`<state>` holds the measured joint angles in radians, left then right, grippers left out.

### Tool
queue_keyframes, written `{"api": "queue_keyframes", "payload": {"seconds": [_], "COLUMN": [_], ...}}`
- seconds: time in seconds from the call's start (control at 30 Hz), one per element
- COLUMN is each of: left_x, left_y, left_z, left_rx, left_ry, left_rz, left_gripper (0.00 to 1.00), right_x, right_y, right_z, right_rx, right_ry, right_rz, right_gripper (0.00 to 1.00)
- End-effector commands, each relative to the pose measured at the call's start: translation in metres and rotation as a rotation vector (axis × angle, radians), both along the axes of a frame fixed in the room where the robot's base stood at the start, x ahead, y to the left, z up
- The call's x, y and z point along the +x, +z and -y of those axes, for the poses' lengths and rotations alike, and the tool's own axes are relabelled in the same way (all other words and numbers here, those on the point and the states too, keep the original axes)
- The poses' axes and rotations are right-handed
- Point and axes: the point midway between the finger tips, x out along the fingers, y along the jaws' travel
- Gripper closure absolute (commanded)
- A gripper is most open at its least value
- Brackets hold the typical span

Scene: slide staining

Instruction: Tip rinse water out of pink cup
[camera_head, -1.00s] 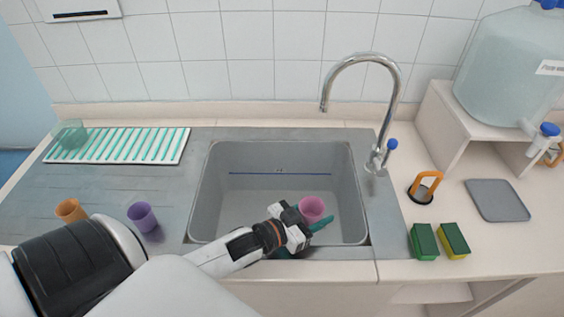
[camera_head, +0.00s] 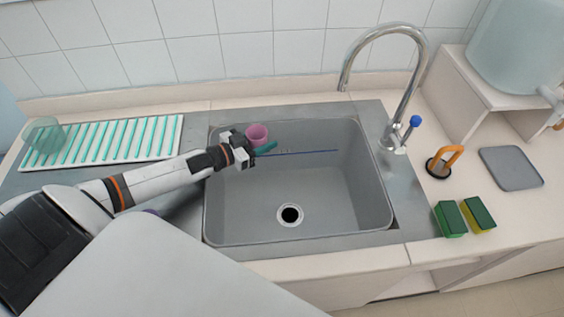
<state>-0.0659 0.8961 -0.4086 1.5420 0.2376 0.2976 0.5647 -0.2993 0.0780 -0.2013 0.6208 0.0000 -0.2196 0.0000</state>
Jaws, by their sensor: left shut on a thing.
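The pink cup (camera_head: 257,134) is in the grasp of my left gripper (camera_head: 256,149), over the back left part of the sink (camera_head: 330,205). The cup looks roughly upright, with its opening facing up. I cannot see whether water is in it. The sink's drain (camera_head: 289,214) is uncovered and no water shows in the basin. My right gripper is not in view.
The faucet (camera_head: 403,95) arches over the sink's back right. A striped drying rack (camera_head: 105,143) with a greenish clear cup (camera_head: 44,135) is at left. Sponges (camera_head: 450,219), an orange-handled tool (camera_head: 443,163) and a grey mat (camera_head: 511,168) lie right. A purple cup is mostly hidden by my arm.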

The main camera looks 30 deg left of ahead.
Motion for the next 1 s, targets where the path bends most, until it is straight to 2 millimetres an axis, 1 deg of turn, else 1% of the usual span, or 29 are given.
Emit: {"api": "queue_keyframes", "payload": {"seconds": [0.47, 0.83, 1.0], "left_x": [0.0, -0.001, -0.003], "left_y": [-0.001, -0.009, -0.004], "left_z": [0.001, 0.011, 0.017], "left_rx": [0.022, 0.176, 0.26], "left_ry": [-0.002, -0.003, -0.003], "left_rz": [0.003, 0.028, 0.041], "left_gripper": [0.74, 0.74, 0.74], "right_x": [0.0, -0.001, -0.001], "right_y": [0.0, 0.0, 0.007], "right_z": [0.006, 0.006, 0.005], "right_rx": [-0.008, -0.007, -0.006], "right_ry": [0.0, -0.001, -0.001], "right_rz": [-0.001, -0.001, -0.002], "right_gripper": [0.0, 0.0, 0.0]}}
